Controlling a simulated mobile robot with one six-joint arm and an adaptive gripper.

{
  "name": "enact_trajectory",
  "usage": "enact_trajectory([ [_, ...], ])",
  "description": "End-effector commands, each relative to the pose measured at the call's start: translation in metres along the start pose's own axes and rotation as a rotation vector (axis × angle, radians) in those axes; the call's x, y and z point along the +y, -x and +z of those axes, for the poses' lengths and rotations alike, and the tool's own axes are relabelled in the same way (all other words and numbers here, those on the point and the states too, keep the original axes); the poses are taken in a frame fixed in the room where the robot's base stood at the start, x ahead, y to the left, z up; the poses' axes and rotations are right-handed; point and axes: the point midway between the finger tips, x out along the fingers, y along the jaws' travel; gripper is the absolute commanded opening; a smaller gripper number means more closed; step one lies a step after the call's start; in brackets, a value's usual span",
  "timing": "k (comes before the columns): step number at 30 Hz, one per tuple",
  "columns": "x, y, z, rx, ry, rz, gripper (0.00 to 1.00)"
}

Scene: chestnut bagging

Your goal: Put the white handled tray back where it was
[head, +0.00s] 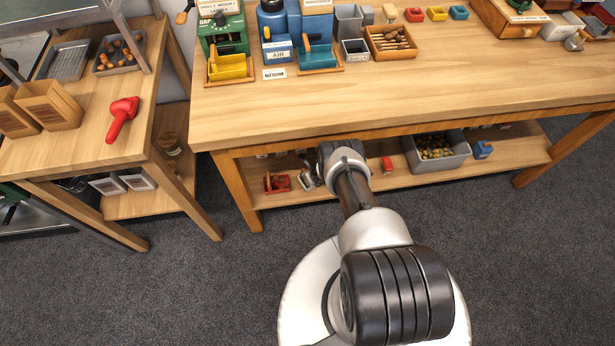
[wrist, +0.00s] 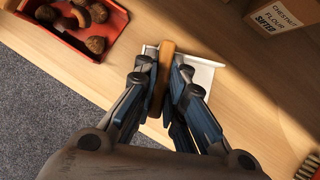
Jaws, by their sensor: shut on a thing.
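The white handled tray (wrist: 203,72) shows in the wrist view as a pale flat piece on both sides of its wooden handle (wrist: 161,75). My gripper (wrist: 166,58) is shut on that handle. The fingers hide much of the tray. It is over the wooden lower shelf; I cannot tell whether it touches the board. In the head view my gripper (head: 309,178) reaches under the workbench top to the lower shelf, and I cannot make out the tray there.
A red tray (wrist: 60,35) of chestnuts is left of my gripper; it also shows in the head view (head: 277,184). A chestnut flour box (wrist: 284,26) stands at upper right, a brush (wrist: 308,168) at lower right. The bench top (head: 400,90) is above my forearm. Bare shelf lies right of the tray.

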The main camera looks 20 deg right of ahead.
Motion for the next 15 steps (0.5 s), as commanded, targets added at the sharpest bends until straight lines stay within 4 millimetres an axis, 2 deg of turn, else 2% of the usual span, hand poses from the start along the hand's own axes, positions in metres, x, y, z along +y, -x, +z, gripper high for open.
enact_trajectory([
  [10,0.0005,-0.0010,-0.0014,0.001,0.000,0.001,0.31],
  [15,0.0005,-0.0010,-0.0014,0.001,0.000,0.001,0.31],
])
